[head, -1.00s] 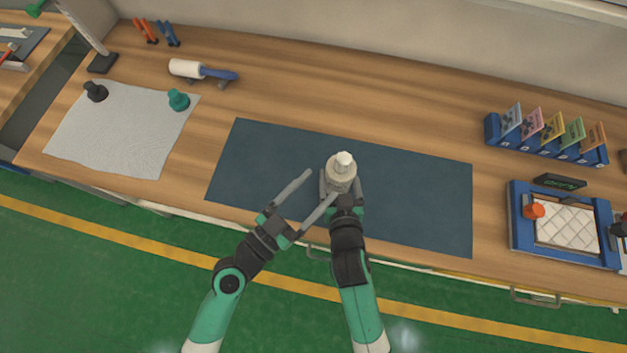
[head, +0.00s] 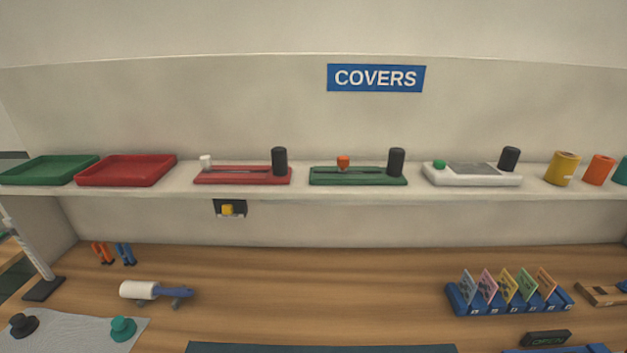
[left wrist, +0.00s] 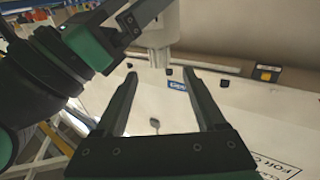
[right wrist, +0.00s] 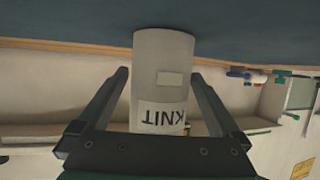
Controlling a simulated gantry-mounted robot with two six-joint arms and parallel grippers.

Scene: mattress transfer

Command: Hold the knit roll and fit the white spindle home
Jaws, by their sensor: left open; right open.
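The knit roll (right wrist: 160,75) is a pale cylinder with the word KNIT upside down in the right wrist view. It stands on the dark blue mat (right wrist: 80,25). My right gripper (right wrist: 160,76) is open, with one finger on each side of the roll. In the left wrist view the pale roll (left wrist: 160,20) shows at the top, and a narrower whitish end, likely the white spindle (left wrist: 158,57), sticks out of it. My left gripper (left wrist: 160,72) is open and empty, its fingertips short of that end. How deep the spindle sits is not clear. Neither gripper is in the head view.
A shelf (head: 300,192) spans the back wall with trays, fixtures and coloured rolls. On the bench are a white roller with a blue handle (head: 137,290), a teal knob (head: 123,328) and a card rack (head: 510,305). The middle bench stretch is bare.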

